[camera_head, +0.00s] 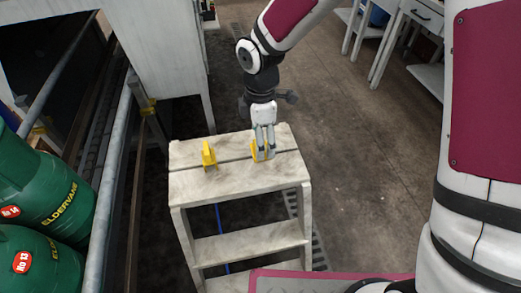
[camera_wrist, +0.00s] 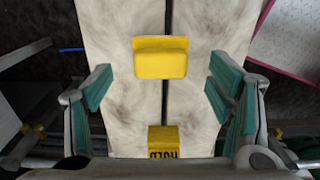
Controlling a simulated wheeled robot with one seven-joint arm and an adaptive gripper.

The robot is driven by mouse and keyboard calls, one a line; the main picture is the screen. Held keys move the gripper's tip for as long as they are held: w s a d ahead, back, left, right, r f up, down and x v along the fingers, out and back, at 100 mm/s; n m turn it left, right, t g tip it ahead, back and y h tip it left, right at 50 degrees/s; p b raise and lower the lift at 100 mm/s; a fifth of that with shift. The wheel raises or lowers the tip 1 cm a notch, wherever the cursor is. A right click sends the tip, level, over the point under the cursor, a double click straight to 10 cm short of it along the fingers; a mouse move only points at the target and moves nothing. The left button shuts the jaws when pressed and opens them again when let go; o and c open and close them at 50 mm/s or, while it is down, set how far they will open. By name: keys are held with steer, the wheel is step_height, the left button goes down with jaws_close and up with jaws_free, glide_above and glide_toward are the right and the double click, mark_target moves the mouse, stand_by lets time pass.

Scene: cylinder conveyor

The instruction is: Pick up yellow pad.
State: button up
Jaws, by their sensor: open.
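Two yellow pieces stand on the top of a worn whitish step stool (camera_head: 235,180). In the head view, one yellow pad (camera_head: 209,155) is left of my gripper (camera_head: 264,152), and the other yellow piece (camera_head: 254,150) is partly hidden by the fingers. In the wrist view, a yellow pad (camera_wrist: 160,60) lies across the slat gap, ahead between the teal fingers. A second yellow block (camera_wrist: 163,141) with dark lettering, seemingly "HOLD", is at the bottom middle, partly cut off by my gripper's body. My gripper is open, pointing down over the stool top, with nothing held.
Green drums (camera_head: 45,195) and a grey rail (camera_head: 108,170) stand at the left. A whitish cabinet or table (camera_head: 160,50) is behind the stool. A workbench (camera_head: 420,15) is at the back right. The floor right of the stool is clear.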

step_height(320, 180, down, 3)
steer(key=shift+f+b, duration=0.2)
steer(key=shift+b, duration=0.25)
steer(key=shift+r, duration=0.1)
steer(key=c, duration=1.1)
steer(key=shift+r, duration=0.45)
step_height(320, 180, up, 3)
steer(key=shift+s+r+p, duration=0.1)
steer(key=shift+p, duration=0.85)
steer(key=s+d, duration=0.1)
steer(key=s, duration=0.4)
steer(key=s+d+p, duration=0.1)
steer(key=s+d, duration=0.1)
steer(key=s, duration=0.3)
steer(key=s+d+r+p, duration=0.1)
steer(key=s, duration=0.4)
steer(key=shift+s+d, duration=0.15)
steer(key=shift+d, duration=0.05)
